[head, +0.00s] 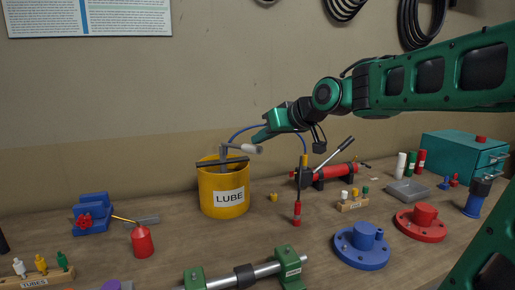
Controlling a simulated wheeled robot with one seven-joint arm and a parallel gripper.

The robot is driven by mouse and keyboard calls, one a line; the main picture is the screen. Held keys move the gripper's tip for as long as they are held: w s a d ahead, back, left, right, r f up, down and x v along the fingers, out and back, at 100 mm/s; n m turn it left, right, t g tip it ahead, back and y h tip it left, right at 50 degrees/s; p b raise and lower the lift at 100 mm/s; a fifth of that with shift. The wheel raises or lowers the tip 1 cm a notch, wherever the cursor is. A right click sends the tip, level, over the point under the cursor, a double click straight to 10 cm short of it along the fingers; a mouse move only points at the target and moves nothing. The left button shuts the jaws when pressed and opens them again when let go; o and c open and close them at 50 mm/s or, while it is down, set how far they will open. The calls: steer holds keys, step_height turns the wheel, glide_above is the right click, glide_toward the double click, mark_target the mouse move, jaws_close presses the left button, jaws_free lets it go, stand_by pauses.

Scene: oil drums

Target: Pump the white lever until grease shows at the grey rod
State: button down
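A yellow bucket (222,199) labelled LUBE stands on the bench, with a dark bar and a pump head on top. A white lever handle (246,148) sticks out to the right from the pump head. My gripper (258,138) reaches in from the right, its tip just above the handle; I cannot tell if they touch or how far the fingers are apart. A grey rod (262,271) lies across green blocks at the front, partly cut off by the frame's bottom edge. No grease can be made out on the visible part of it.
Red (425,222) and blue (361,245) flanges, a grey tray (408,191) and a teal box (462,156) stand right. A red oil can (142,241) stands left.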

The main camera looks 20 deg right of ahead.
steer(key=s+f+v, duration=0.1)
steer(key=v, duration=0.9)
steer(key=shift+d+f, duration=0.2)
steer(key=shift+f, duration=0.05)
stand_by(1.0)
steer(key=w+a+r, duration=0.1)
steer(key=w+r, duration=0.2)
steer(key=r, duration=0.2)
steer(key=w+a+r+g, duration=0.1)
steer(key=w+r, duration=0.2)
steer(key=r, duration=0.2)
steer(key=shift+r, duration=0.35)
steer(key=w+f, duration=0.2)
steer(key=w+a+f, duration=0.1)
steer(key=w+f, duration=0.1)
steer(key=f, duration=0.1)
steer(key=w+a+f, duration=0.1)
steer(key=w+f, duration=0.1)
steer(key=f, duration=0.1)
steer(key=shift+w+a+f, duration=0.1)
steer(key=shift+a+f, duration=0.05)
steer(key=shift+f, duration=0.1)
steer(key=shift+s+f, duration=0.25)
steer(key=shift+f, duration=0.5)
